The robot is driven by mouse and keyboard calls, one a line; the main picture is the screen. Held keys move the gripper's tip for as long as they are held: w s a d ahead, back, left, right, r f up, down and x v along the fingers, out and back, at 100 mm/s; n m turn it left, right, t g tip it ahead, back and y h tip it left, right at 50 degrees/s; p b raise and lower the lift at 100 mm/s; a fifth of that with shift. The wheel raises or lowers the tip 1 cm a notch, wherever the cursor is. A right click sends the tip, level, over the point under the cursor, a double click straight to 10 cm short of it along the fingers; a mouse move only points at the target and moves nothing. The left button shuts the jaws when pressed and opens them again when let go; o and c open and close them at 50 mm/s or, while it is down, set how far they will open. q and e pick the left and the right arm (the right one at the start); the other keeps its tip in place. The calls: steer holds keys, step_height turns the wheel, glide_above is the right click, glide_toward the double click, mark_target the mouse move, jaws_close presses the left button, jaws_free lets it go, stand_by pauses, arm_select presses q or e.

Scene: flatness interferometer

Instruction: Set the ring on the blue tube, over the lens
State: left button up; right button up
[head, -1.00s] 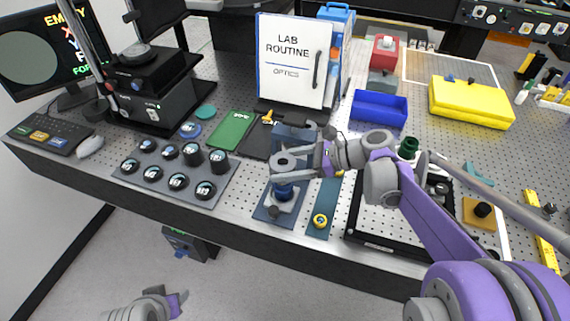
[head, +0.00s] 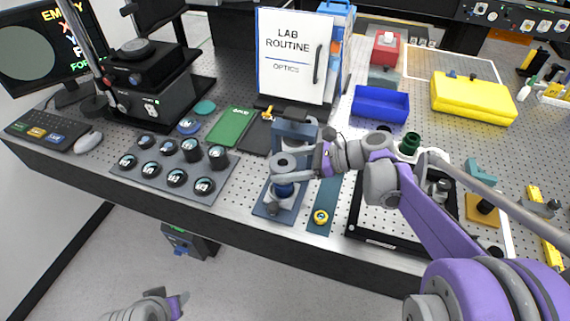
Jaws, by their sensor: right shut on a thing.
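The blue tube (head: 284,189) stands upright on a small stand with a slate-blue base plate (head: 268,208) near the bench's front edge. My right gripper (head: 291,164) is shut on the grey ring (head: 284,162) and holds it over the top of the tube. From this angle I cannot tell whether the ring touches the tube. The lens is hidden under the ring and gripper.
A tray of several round black-rimmed parts (head: 215,184) lies left of the stand. A dark strip with a yellow ring (head: 320,217) lies to its right, then a black-framed breadboard (head: 372,238). A blue post (head: 291,134) and a white binder (head: 291,60) stand behind.

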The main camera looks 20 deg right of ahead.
steer(key=shift+f+b, duration=0.55)
steer(key=shift+f, duration=0.35)
steer(key=o, duration=1.2)
steer(key=shift+c, duration=0.2)
steer(key=shift+d, duration=0.1)
steer(key=v, duration=1)
steer(key=shift+d+r, duration=0.2)
steer(key=shift+r, duration=0.05)
steer(key=shift+s, duration=0.2)
